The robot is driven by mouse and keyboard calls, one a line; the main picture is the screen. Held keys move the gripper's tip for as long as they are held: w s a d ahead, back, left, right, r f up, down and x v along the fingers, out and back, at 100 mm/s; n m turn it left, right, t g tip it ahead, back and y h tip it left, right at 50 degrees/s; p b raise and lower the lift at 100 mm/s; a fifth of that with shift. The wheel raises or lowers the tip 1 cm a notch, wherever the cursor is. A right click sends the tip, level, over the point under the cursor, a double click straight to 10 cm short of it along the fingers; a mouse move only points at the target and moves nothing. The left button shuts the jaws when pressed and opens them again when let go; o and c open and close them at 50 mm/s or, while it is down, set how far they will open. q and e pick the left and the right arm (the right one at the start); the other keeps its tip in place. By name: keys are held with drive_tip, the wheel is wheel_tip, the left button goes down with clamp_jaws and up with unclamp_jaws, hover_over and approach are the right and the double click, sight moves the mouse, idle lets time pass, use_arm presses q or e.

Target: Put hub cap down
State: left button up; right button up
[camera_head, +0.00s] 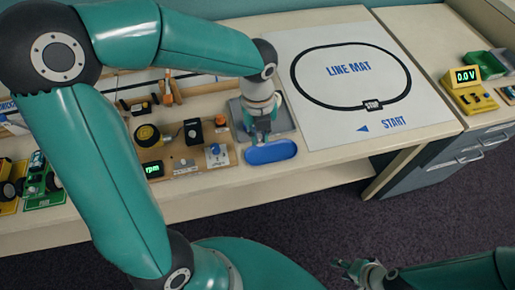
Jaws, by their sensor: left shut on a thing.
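My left gripper (262,138) points down just above the back edge of a blue oval tray (283,152) near the table's front edge. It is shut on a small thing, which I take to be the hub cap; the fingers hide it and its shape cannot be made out. I cannot tell whether it touches the tray. The visible surface of the blue tray is bare. My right gripper (342,268) is low at the bottom of the view, in front of the table and away from the objects; its finger opening is unclear.
A grey tray (284,117) lies right behind the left gripper. A board with an rpm display (153,170), knobs and a dial stands to the left. The line mat (420,115) is flat and clear to the right. A yellow voltage meter (468,90) stands on the right-hand cabinet.

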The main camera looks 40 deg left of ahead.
sight(259, 141)
use_arm(q)
drive_tip(key=shift+f+b, duration=0.5)
drive_tip(key=shift+f, duration=3)
drive_tip(key=o, duration=0.7)
drive_tip(key=shift+f, duration=0.1)
drive_tip(key=shift+r, duration=0.55)
wheel_tip(259, 141, up, 11)
drive_tip(key=shift+s+a+r+p, duration=0.1)
drive_tip(key=shift+a+p, duration=0.05)
drive_tip(key=shift+p, duration=0.9)
